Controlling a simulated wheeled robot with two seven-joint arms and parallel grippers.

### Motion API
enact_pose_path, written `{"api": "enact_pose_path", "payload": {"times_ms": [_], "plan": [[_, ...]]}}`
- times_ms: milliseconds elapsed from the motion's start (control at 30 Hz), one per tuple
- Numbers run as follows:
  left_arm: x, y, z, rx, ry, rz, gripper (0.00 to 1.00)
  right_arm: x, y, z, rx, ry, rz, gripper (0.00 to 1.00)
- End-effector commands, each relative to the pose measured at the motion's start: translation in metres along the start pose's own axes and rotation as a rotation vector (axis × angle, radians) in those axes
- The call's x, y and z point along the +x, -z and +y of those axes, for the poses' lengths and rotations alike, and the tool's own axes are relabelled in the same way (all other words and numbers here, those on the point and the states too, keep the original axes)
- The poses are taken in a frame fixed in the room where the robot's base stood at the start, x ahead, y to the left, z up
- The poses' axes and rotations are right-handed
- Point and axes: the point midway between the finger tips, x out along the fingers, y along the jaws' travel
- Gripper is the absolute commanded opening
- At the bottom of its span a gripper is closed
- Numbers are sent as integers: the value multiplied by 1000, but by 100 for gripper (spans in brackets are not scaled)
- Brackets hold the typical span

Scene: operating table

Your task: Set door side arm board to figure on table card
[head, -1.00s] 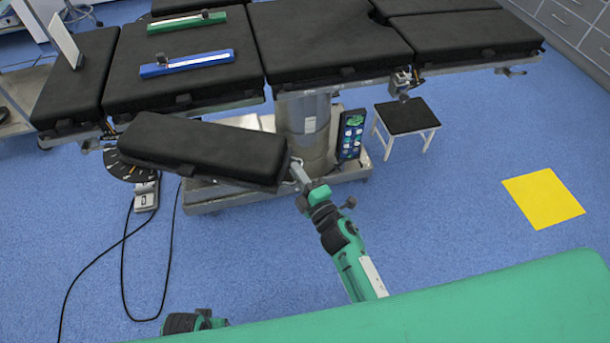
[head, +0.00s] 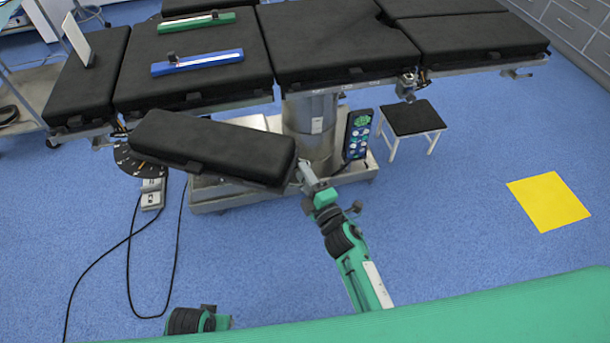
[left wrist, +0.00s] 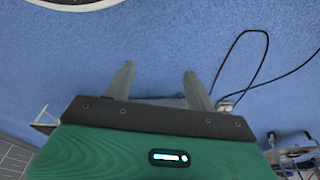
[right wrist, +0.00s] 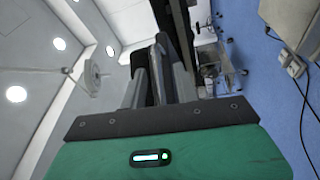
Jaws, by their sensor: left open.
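The arm board (head: 212,145) is a black padded board that sticks out from the near side of the operating table, slanting down to the right. A dark dial with marks (head: 135,160) lies under its left end. A white upright card (head: 76,38) stands on the table's left section; I cannot read its figure from here. My right gripper (head: 307,177) is at the board's right end, and its fingers close around a grey handle there, also seen in the right wrist view (right wrist: 160,70). My left gripper (left wrist: 158,88) is open and empty above the blue floor, outside the head view.
The operating table (head: 335,40) carries a blue rail (head: 197,62) and a green rail (head: 197,22). A footswitch (head: 152,193) with black cables lies on the floor at left. A small black stool (head: 412,118) and a yellow floor patch (head: 548,200) are at right.

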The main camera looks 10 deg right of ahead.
Motion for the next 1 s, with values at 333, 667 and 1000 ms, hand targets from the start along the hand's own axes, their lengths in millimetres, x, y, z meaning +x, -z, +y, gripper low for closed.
{"api": "enact_pose_path", "payload": {"times_ms": [333,667,1000], "plan": [[1,-4,-5,8,9,-7,56,-24,0,-2,0,3,0,31],[-12,4,-4,8,8,15,56,-89,0,-2,1,3,-1,31],[-24,10,0,-2,0,32,56,-133,0,-1,1,1,-1,31]]}}
